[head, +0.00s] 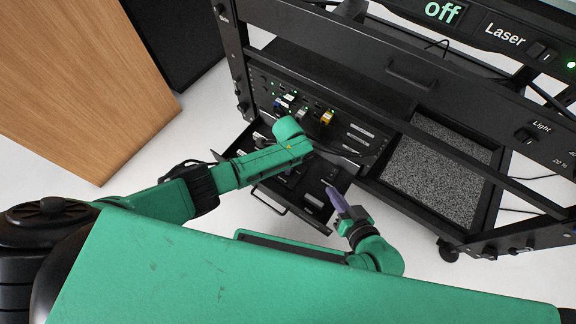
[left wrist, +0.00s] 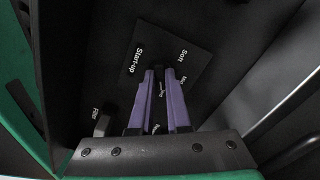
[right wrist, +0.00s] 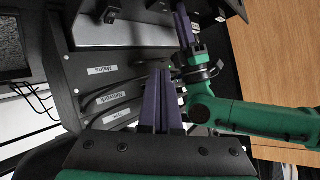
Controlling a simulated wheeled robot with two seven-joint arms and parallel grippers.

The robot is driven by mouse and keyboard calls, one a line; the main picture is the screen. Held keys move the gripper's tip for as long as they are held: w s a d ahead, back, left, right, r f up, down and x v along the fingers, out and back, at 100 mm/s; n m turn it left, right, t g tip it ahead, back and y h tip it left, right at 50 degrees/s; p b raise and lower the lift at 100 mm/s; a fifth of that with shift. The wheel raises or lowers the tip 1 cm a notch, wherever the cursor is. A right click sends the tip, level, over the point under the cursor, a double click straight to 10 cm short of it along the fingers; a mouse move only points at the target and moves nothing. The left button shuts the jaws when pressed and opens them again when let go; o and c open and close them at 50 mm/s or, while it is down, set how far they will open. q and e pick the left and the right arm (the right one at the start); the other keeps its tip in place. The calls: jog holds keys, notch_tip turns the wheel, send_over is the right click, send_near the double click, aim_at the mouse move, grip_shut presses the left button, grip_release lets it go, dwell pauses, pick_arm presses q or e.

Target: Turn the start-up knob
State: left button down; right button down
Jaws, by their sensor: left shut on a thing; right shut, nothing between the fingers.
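In the left wrist view, the start-up knob (left wrist: 159,70) is a small dark piece on a black panel (left wrist: 200,45) with "Start-up" and "Soft" labels near it. My left gripper (left wrist: 159,80) has its purple fingertips on either side of the knob and is shut on it. The fingers hide much of the knob, so its pointing direction is unclear. In the head view, the left wrist hides the knob. The left gripper's purple fingers also show in the right wrist view (right wrist: 183,25). My right gripper (head: 331,189) is shut and empty, apart from the knob.
A black rack holds a panel with coloured plugs (head: 326,117) and a grey speckled tray (head: 435,165). An open drawer (head: 312,218) lies below the arms. Cables run beside labels such as "Mains" (right wrist: 103,69). A wooden cabinet (head: 85,85) stands at the left.

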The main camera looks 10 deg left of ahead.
pick_arm(q)
jog(key=c, duration=0.9)
grip_release()
pick_arm(e)
jog(key=shift+f, duration=0.15)
jog(key=shift+s, duration=0.1)
pick_arm(q)
jog(key=shift+r, duration=0.4)
notch_tip(320, 180, up, 6)
jog(key=p, duration=0.4)
jog(key=shift+f, duration=0.1)
notch_tip(320, 180, up, 8)
jog(key=p, duration=0.4)
pick_arm(e)
jog(key=s+d+r+g+h, duration=0.2)
jog(key=d+r+g, duration=0.1)
jog(key=d, duration=0.4)
jog(key=s+d+r+g+h, duration=0.3)
jog(key=d+g, duration=0.2)
jog(key=d, duration=0.2)
jog(key=shift+s+r+g+h, duration=0.2)
jog(key=shift+g+h, duration=0.1)
jog(key=shift+g, duration=0.1)
